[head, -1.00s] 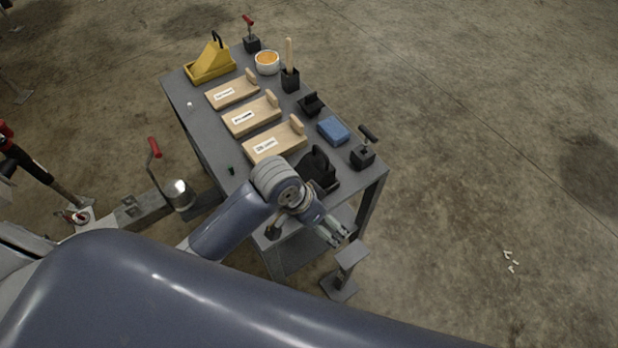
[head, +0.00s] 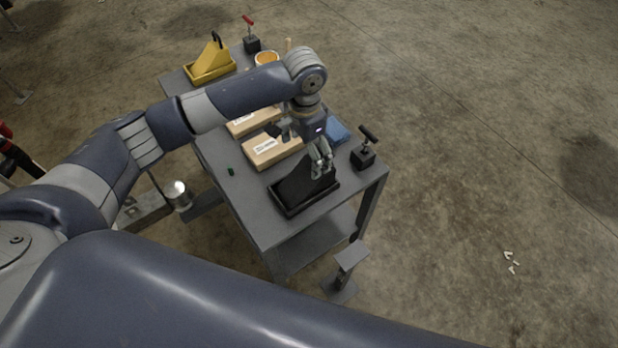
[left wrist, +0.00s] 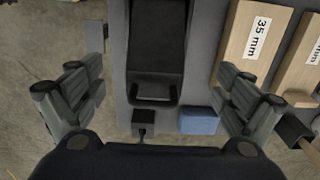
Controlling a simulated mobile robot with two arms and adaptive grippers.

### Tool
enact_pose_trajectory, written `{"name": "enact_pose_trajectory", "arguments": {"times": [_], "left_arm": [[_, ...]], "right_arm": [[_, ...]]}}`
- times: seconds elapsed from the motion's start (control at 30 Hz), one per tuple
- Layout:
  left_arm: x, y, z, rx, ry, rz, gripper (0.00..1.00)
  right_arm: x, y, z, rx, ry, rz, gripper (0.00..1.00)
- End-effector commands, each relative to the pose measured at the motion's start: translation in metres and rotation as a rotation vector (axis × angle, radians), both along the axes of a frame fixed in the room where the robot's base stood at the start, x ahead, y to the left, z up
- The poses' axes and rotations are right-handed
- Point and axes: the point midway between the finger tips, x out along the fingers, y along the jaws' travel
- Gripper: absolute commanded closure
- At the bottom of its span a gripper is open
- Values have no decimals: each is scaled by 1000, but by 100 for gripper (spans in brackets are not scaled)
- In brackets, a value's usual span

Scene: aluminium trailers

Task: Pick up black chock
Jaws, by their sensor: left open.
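The black chock (head: 296,184) is a dark wedge in a low black tray (head: 291,212) at the near end of the grey table. In the left wrist view the chock (left wrist: 158,40) lies in the upper middle, with a bar-like handle (left wrist: 155,99) at its lower end. My left gripper (head: 322,168) is over the chock's upper end and hides part of it. In the left wrist view its fingers (left wrist: 158,92) are spread wide on both sides with nothing between them; I see no contact. My right gripper is not in view.
Wooden boards with labels (head: 272,151), a blue block (head: 338,132) and a black holder with a T-handle (head: 363,155) stand close by. A yellow chock (head: 210,62) is at the far end. The table's near edge is clear.

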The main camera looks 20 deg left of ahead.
Motion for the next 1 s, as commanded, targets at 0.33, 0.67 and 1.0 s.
{"name": "enact_pose_trajectory", "arguments": {"times": [0.33,0.67,1.0], "left_arm": [[-1,-2,-38,0,0,-2,6],[-2,-6,-82,0,-1,-2,6],[-2,-6,-85,0,-2,-3,19]], "right_arm": [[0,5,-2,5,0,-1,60],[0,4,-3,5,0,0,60],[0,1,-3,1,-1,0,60]]}}
